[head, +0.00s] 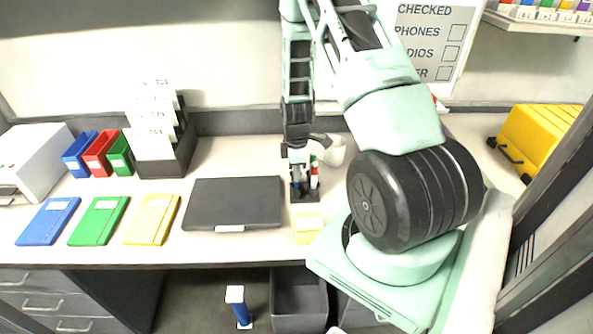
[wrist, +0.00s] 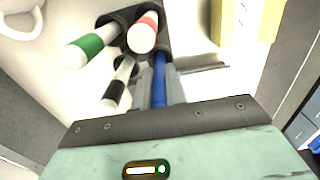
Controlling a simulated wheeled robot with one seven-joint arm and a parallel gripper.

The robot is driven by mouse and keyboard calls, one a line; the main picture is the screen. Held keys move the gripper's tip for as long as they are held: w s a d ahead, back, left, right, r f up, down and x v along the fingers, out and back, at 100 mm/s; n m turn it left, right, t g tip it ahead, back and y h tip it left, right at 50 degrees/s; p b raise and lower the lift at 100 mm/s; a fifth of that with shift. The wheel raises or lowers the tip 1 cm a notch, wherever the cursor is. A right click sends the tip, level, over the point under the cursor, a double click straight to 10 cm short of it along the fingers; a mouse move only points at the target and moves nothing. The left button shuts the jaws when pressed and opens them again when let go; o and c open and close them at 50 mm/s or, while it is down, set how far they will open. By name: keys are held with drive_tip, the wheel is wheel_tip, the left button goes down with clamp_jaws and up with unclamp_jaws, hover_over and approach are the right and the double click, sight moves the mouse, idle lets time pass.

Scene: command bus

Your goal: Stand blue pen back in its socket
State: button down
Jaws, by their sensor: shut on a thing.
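My gripper (head: 298,172) is over the dark pen holder (head: 305,197) on the desk. In the wrist view my gripper (wrist: 158,88) is shut on the blue pen (wrist: 159,75), which shows as a blue strip between the fingers. The pen's far end is beside the holder's dark sockets; I cannot tell whether it is inside one. A red-tipped pen (wrist: 143,35), a green-banded pen (wrist: 88,46) and a black-banded pen (wrist: 117,88) stand in the holder. In the head view the red pen (head: 315,178) shows just right of my gripper.
A white mug (head: 335,150) stands close behind the holder. A yellow note pad (head: 307,228) lies in front, and a closed dark laptop (head: 233,203) lies to the left. Coloured folders and bins fill the left side. A yellow case (head: 540,140) is at the right.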

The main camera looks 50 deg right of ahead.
drive_tip(key=shift+f, duration=0.15)
drive_tip(key=c, duration=1.4)
unclamp_jaws()
drive_tip(key=shift+o, duration=0.2)
wheel_tip(320, 180, up, 17)
drive_tip(key=b, duration=0.2)
drive_tip(key=shift+r, duration=0.2)
